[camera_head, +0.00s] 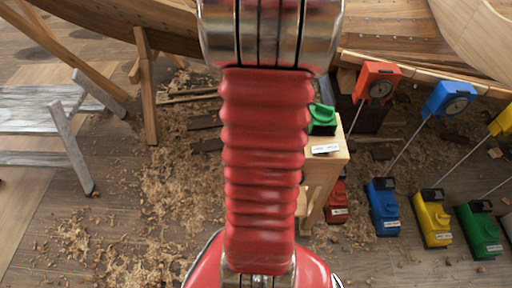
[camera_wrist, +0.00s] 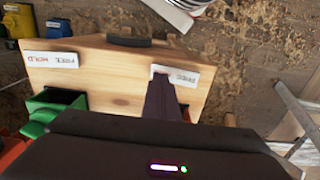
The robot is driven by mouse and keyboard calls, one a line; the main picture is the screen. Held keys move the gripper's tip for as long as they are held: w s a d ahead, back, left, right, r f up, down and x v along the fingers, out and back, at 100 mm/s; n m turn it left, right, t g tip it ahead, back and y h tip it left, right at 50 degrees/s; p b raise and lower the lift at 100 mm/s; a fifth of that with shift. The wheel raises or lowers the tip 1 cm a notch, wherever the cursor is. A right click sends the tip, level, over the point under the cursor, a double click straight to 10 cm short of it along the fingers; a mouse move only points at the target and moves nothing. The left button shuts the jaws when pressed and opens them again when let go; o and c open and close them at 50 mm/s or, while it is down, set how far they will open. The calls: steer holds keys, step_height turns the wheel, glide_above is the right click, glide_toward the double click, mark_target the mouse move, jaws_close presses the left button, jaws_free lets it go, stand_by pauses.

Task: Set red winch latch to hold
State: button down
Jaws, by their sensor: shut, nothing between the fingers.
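A red winch box (camera_head: 337,205) stands on the floor right of my arm in the head view, partly hidden behind a small wooden stand (camera_head: 322,170). Its latch cannot be made out there. In the wrist view, the wooden top (camera_wrist: 110,75) carries a white label reading HOLD and FREE (camera_wrist: 55,59), upside down. A second label (camera_wrist: 177,76) reads FREE, its other part hidden by my gripper. A dark handle-like part (camera_wrist: 128,40) sits at the top's far edge. My gripper (camera_wrist: 161,82) is shut and empty, over the second label; contact cannot be told.
A green device (camera_head: 321,119) sits on the stand. Blue (camera_head: 383,207), yellow (camera_head: 433,218) and green (camera_head: 480,230) boxes stand in a row on the right. Red (camera_head: 377,82) and blue (camera_head: 448,100) gauges hang by the hull. A grey trestle (camera_head: 60,125) stands left; shavings cover the floor between.

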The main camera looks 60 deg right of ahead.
steer(key=shift+r, duration=2.4)
steer(key=shift+w, duration=0.15)
steer(key=w+a+r+n+t+h, duration=0.1)
steer(key=w+a+r+n, duration=0.2)
steer(key=w+a+r, duration=0.4)
steer(key=w+a+r+n+t, duration=0.1)
steer(key=w+a+r+n, duration=0.1)
steer(key=w+a, duration=0.45)
steer(key=s+a+r+n+t, duration=0.1)
steer(key=a+r+n, duration=0.2)
steer(key=a, duration=0.8)
steer(key=s+a+r+n+t+y, duration=0.1)
steer(key=a+r+n+t, duration=0.1)
steer(key=a, duration=1)
steer(key=r+n, duration=0.1)
steer(key=n, duration=0.1)
steer(key=shift+s+a+r+n+t, duration=0.2)
steer(key=shift+a+r+n+t, duration=0.1)
steer(key=shift+r, duration=0.1)
